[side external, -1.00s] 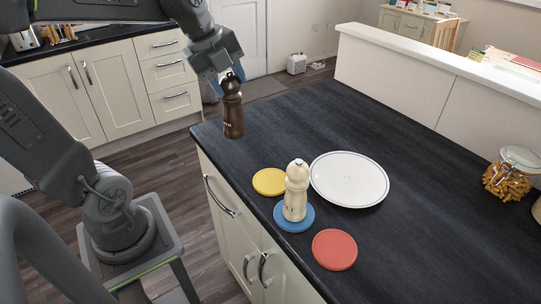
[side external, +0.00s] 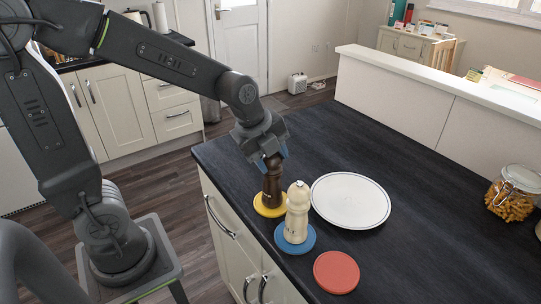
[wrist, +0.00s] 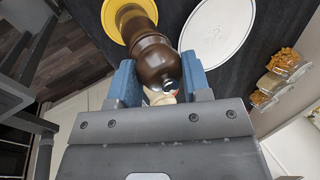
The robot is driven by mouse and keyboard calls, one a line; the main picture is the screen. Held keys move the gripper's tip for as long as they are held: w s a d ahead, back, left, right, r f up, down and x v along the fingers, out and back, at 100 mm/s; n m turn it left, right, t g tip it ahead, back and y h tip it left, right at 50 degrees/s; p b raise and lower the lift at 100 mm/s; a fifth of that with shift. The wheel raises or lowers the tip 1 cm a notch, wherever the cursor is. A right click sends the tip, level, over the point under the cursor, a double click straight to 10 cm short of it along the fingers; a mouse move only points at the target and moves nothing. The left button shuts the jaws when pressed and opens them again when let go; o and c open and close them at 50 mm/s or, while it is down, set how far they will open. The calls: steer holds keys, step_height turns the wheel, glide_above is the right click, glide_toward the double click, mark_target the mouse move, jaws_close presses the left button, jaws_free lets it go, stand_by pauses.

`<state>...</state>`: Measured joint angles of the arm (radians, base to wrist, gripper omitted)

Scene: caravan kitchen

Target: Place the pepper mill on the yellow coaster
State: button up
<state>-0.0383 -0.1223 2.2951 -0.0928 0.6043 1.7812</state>
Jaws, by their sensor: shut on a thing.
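The dark brown pepper mill (side external: 271,184) is upright at the yellow coaster (side external: 262,211) in the side view. Its base is over the coaster and looks to be on it or just above it; I cannot tell which. My gripper (side external: 272,160) is shut on the top part of the mill. In the wrist view the mill (wrist: 150,50) sits between the two blue fingers of my gripper (wrist: 160,82), with the yellow coaster (wrist: 111,20) behind its base.
A cream mill (side external: 297,214) stands on a blue coaster (side external: 295,241) close in front of the brown mill. A white plate (side external: 350,200) lies to the right. A red coaster (side external: 336,272) is bare. A glass jar of pasta (side external: 512,195) stands at the far right. The back-left worktop is clear.

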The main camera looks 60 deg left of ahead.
steer(key=o, duration=1.3)
steer(key=shift+f, duration=0.1)
steer(key=v, duration=1.2)
steer(key=s+f+n, duration=0.2)
steer(key=s+n, duration=0.2)
steer(key=n, duration=0.5)
steer(key=s+f+n+t, duration=0.1)
steer(key=s+n, duration=0.4)
steer(key=n, duration=0.5)
steer(key=shift+d+f, duration=0.4)
steer(key=shift+f, duration=0.3)
steer(key=shift+w, duration=0.1)
